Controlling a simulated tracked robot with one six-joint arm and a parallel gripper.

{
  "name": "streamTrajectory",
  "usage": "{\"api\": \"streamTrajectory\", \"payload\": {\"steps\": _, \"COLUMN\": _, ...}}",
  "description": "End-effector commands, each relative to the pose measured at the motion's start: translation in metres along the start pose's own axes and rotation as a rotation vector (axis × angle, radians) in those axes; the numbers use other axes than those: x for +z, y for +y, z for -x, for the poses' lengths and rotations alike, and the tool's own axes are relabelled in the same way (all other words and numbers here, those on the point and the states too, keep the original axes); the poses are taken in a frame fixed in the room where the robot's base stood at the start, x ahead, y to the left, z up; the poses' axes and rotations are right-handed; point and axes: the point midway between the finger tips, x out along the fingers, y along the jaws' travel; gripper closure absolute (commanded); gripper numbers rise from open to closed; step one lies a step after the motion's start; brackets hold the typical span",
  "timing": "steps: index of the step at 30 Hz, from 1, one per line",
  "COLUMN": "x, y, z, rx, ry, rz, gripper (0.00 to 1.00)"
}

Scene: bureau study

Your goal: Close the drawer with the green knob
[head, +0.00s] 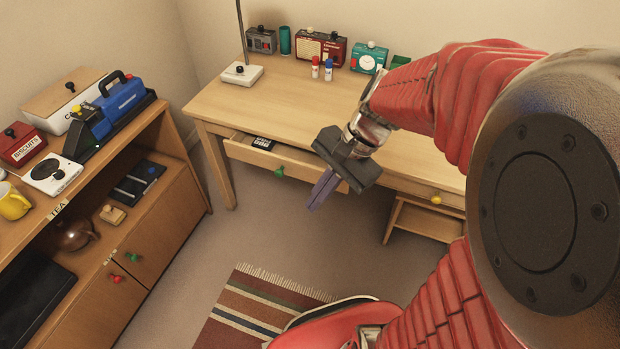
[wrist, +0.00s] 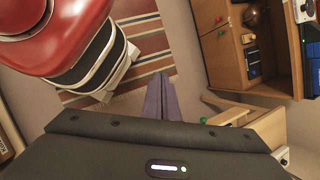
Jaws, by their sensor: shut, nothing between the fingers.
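The drawer with the green knob (head: 279,171) is in the left part of the desk's front. It stands partly open, with a dark item (head: 262,143) inside. Its front (head: 252,161) faces the room. My gripper (head: 323,190) is shut and empty, in front of the drawer's right end and pointing down. It hides that end of the drawer in the head view, and I cannot tell whether they touch. In the wrist view, my fingers (wrist: 160,97) are together over the floor, with the drawer's green knob (wrist: 204,120) to their right.
A drawer with a yellow knob (head: 436,198) is at the desk's right. A low cabinet (head: 172,215) with red and green door knobs stands at the left. A striped rug (head: 243,312) lies on the floor. Open floor lies between cabinet and desk.

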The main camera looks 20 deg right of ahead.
Motion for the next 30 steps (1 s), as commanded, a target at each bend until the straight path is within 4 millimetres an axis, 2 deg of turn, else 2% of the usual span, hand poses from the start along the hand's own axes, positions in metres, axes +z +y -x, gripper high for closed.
{"api": "streamTrajectory", "payload": {"steps": 6, "x": 0.020, "y": 0.009, "z": 0.020, "rx": 0.031, "ry": 0.156, "rz": 0.288, "gripper": 1.00}}
{"api": "streamTrajectory", "payload": {"steps": 21, "x": 0.051, "y": 0.025, "z": 0.070, "rx": 0.119, "ry": 0.521, "rz": 0.923, "gripper": 1.00}}
{"api": "streamTrajectory", "payload": {"steps": 30, "x": 0.061, "y": 0.030, "z": 0.090, "rx": 0.161, "ry": 0.668, "rz": 1.149, "gripper": 1.00}}
